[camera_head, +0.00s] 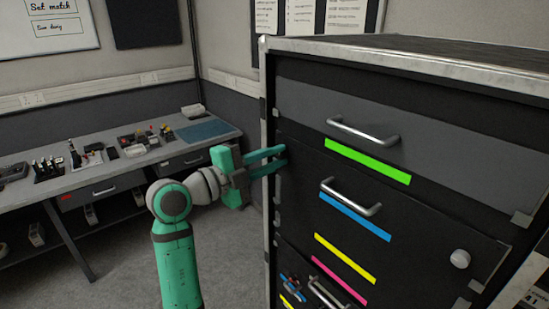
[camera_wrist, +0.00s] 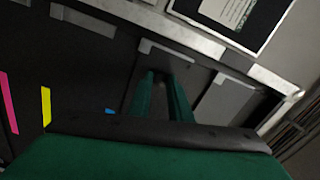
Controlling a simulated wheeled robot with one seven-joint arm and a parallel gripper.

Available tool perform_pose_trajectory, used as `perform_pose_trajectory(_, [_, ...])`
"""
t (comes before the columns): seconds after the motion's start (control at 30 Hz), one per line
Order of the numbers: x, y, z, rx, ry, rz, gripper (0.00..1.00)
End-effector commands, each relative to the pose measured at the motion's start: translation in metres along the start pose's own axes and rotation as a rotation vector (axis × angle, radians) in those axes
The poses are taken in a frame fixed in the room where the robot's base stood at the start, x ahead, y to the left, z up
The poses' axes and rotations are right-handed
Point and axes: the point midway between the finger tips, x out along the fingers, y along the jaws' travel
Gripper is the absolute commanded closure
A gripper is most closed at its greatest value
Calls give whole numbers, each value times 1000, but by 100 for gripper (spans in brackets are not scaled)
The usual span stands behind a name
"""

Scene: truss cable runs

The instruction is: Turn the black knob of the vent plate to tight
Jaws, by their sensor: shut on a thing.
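My gripper (camera_head: 284,157) reaches from the left to the upper left edge of the dark cabinet front, its two green fingers a little apart. In the wrist view, the fingertips (camera_wrist: 163,77) close on a small dark thing against the dark panel, which I take to be the black knob (camera_wrist: 161,79). The fingers hide most of it, and I cannot read its turn angle or any tight mark. The vent plate cannot be told apart from the dark front around it. In the head view the knob is hidden at the fingertips.
The cabinet (camera_head: 395,55) has metal-edged corners, bar handles (camera_head: 362,132) and coloured label strips (camera_head: 367,161). A pale round knob (camera_head: 460,259) sits at its lower right. A workbench (camera_head: 110,172) with small items stands at left. Grey floor lies between.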

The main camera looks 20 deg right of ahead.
Motion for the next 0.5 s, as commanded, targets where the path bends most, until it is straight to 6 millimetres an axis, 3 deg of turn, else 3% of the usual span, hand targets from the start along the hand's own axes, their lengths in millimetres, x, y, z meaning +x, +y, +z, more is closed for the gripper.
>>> perform_pose_trajectory(0.03, [0, 0, 1, 0, -1, 0, 100])
perform_pose_trajectory(0.07, [0, 0, 1, 0, -1, 0, 78])
perform_pose_trajectory(0.13, [0, 0, 1, 0, -1, 0, 63])
perform_pose_trajectory(0.5, [-4, 0, 0, -1, -1, -1, 63])
